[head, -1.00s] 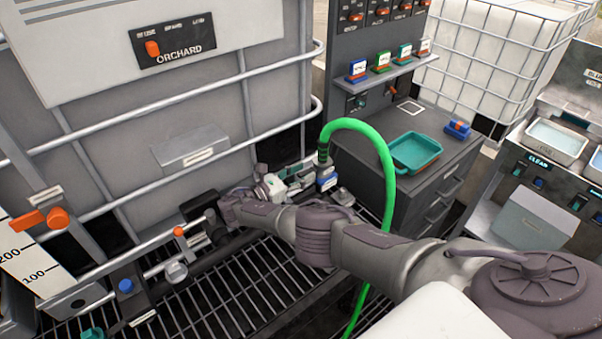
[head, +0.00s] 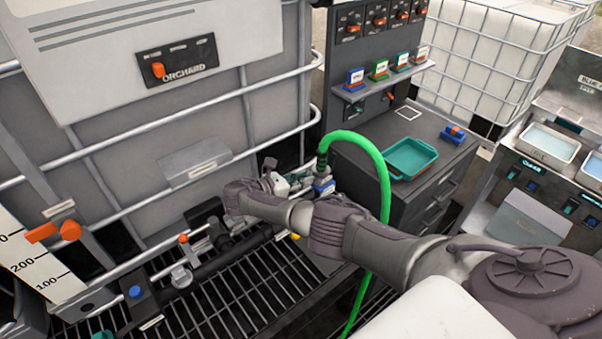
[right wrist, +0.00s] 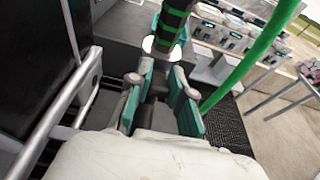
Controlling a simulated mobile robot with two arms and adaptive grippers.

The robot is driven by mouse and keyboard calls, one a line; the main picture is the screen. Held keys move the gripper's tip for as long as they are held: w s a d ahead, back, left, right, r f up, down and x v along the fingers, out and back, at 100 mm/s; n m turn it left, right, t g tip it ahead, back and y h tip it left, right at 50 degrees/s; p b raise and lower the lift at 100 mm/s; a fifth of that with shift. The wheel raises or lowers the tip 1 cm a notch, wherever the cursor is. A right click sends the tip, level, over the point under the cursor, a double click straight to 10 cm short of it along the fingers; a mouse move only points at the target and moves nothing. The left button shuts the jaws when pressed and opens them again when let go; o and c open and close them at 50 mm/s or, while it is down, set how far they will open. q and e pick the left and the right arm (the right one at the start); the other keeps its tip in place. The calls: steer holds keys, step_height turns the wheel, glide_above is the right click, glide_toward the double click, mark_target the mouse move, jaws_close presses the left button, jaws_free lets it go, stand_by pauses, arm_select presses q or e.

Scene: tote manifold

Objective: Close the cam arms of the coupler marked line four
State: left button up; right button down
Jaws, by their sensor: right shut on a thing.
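My right gripper (head: 298,178) is at the coupler, coming from the left. In the right wrist view its teal-padded fingers (right wrist: 160,95) stand on either side of a grey part below the hose end and are closed on it. The cam arms cannot be told apart clearly; the fingers and my arm hide much. My left gripper is out of view.
A tank with a tubular frame (head: 150,130) stands close at left, above a floor grate (head: 235,285). The green hose (head: 384,180) arches down behind my right arm. A dark cabinet (head: 440,180) with a teal tray (head: 411,158) stands right of the coupler.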

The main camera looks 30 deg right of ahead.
mark_target(314, 174)
steer(key=shift+d+r+y, duration=0.2)
steer(key=shift+r+y, duration=0.2)
steer(key=shift+y, duration=0.1)
steer(key=shift+d+r+y+p, duration=0.15)
steer(key=shift+d+y+p, duration=0.2)
steer(key=shift+y, duration=0.55)
steer(key=y, duration=0.1)
steer(key=d+y, duration=0.1)
steer(key=y, duration=0.1)
steer(key=shift+w+r, duration=0.1)
steer(key=shift+r, duration=0.25)
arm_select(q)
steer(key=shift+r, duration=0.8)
arm_select(e)
steer(key=shift+d+r+y, duration=0.1)
steer(key=shift+d+y, duration=0.15)
steer(key=shift+y, duration=0.5)
steer(key=shift+d+r+y, duration=0.1)
steer(key=shift+d+y, duration=0.1)
steer(key=shift+y, duration=0.55)
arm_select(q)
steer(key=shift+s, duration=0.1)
arm_select(e)
steer(key=shift+f+g, duration=0.1)
steer(key=shift+g, duration=0.2)
steer(key=c, duration=1)
jaws_free()
steer(key=shift+c, duration=0.2)
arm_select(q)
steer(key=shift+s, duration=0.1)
